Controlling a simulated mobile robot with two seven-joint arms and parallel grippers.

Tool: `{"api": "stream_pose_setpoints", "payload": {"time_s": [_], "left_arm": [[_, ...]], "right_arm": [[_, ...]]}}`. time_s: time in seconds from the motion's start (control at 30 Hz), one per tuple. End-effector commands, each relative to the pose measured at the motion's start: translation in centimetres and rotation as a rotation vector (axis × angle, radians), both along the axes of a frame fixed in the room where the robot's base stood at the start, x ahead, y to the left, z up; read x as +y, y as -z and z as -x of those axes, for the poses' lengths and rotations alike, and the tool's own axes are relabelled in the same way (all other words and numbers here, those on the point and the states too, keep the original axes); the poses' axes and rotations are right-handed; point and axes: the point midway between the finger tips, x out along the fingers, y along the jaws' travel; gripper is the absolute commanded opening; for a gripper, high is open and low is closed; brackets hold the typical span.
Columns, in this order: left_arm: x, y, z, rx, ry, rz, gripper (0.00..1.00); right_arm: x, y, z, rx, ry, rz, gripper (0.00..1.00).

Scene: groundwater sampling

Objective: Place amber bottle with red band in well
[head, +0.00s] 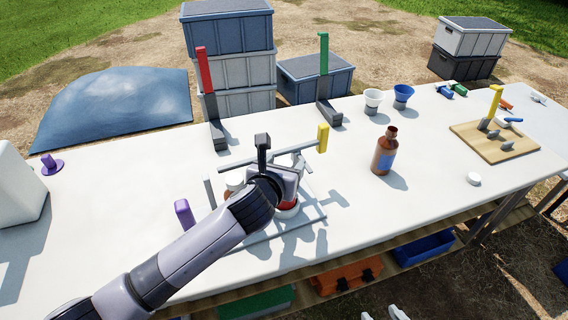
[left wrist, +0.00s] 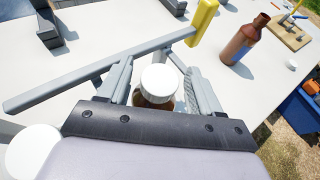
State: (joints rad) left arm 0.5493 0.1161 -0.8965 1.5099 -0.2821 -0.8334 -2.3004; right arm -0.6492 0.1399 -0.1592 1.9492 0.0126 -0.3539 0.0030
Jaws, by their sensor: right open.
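In the head view my left gripper (head: 287,185) hides most of this bottle. A red band (head: 288,204) shows just below the gripper, above a white round part (head: 287,213). I cannot tell whether the bottle is seated in a well. A grey holder frame (head: 312,222) lies under and around it. Pale fingertips of my right gripper (head: 382,314) show at the bottom edge, apart and empty.
A second white-capped bottle (head: 234,184) is left of my gripper. A grey bar with a yellow end (head: 323,139) is close behind. A large brown bottle with a blue label (head: 384,154) stands to the right. Red (head: 205,75) and green (head: 323,60) upright handles stand behind. The right front table is mostly clear.

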Motion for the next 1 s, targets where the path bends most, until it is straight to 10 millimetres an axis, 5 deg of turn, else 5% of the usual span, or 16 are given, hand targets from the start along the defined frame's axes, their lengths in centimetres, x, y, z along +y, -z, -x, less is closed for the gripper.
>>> {"api": "stream_pose_setpoints", "payload": {"time_s": [0.47, 1.0], "left_arm": [[0.4, -0.8, 0.9, -0.001, 0.000, 0.000, 0.64], [2.5, -3.8, 7.9, 0.000, 0.001, 0.000, 0.64]], "right_arm": [[0.0, -0.2, 0.0, 0.000, 0.000, 0.000, 0.55], [0.0, -1.1, 0.0, 0.000, 0.000, 0.000, 0.55]]}}
